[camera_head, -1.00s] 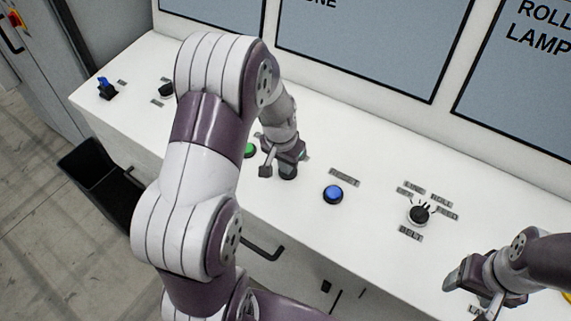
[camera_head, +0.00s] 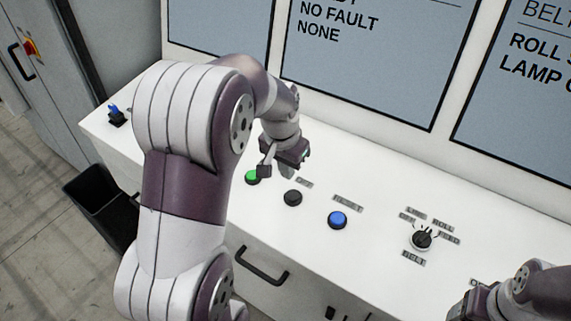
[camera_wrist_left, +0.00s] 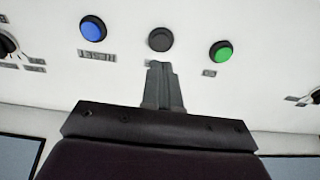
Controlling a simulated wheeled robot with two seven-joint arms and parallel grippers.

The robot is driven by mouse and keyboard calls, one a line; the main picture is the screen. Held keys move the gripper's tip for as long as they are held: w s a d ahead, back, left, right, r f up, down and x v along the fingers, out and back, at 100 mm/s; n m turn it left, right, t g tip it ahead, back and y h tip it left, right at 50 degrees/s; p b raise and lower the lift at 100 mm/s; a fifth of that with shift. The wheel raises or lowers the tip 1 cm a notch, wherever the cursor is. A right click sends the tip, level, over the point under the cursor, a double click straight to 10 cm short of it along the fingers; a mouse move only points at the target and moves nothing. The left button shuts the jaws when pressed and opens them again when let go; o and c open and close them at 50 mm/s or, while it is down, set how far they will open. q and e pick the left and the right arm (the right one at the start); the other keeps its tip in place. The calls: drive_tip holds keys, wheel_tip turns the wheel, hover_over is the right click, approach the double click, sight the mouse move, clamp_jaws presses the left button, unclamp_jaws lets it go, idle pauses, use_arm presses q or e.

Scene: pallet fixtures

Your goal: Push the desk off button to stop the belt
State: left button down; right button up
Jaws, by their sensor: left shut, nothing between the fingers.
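A black button (camera_head: 293,198) sits on the white desk (camera_head: 380,265), between a green button (camera_head: 252,177) and a blue button (camera_head: 337,219). Its small label is too blurred to read. My left gripper (camera_head: 287,172) is shut and empty, raised just behind the black button and apart from it. In the left wrist view the closed fingers (camera_wrist_left: 161,86) point towards the black button (camera_wrist_left: 160,39), with the blue button (camera_wrist_left: 93,28) and green button (camera_wrist_left: 221,51) on either side. My right gripper (camera_head: 476,302) is at the lower right edge, partly cut off.
A rotary selector (camera_head: 422,239) with labels around it stands right of the blue button. A blue switch (camera_head: 116,116) is at the desk's far left. Screens (camera_head: 365,65) rise behind the desk. A black bin (camera_head: 100,203) stands on the floor at left.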

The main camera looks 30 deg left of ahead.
use_arm(q)
wheel_tip(320, 180, up, 2)
drive_tip(key=shift+w+a+r, duration=0.1)
drive_tip(key=shift+a+r, duration=0.05)
use_arm(e)
drive_tip(key=shift+w+a+f, duration=0.15)
drive_tip(key=shift+w+f, duration=0.15)
drive_tip(key=shift+f, duration=0.05)
drive_tip(key=f+b, duration=0.6)
drive_tip(key=b, duration=0.1)
drive_tip(key=shift+s+f, duration=0.2)
drive_tip(key=shift+f, duration=0.1)
use_arm(q)
drive_tip(key=shift+n+g, duration=0.3)
drive_tip(key=shift+n, duration=0.1)
drive_tip(key=s+d+f, duration=0.2)
drive_tip(key=s+f, duration=0.2)
drive_tip(key=s+d+f, duration=0.3)
drive_tip(key=s+f, duration=0.2)
drive_tip(key=s+d+f, duration=0.3)
drive_tip(key=s+f, duration=0.1)
drive_tip(key=f, duration=0.1)
drive_tip(key=shift+s, duration=0.15)
use_arm(e)
drive_tip(key=shift+w, duration=0.1)
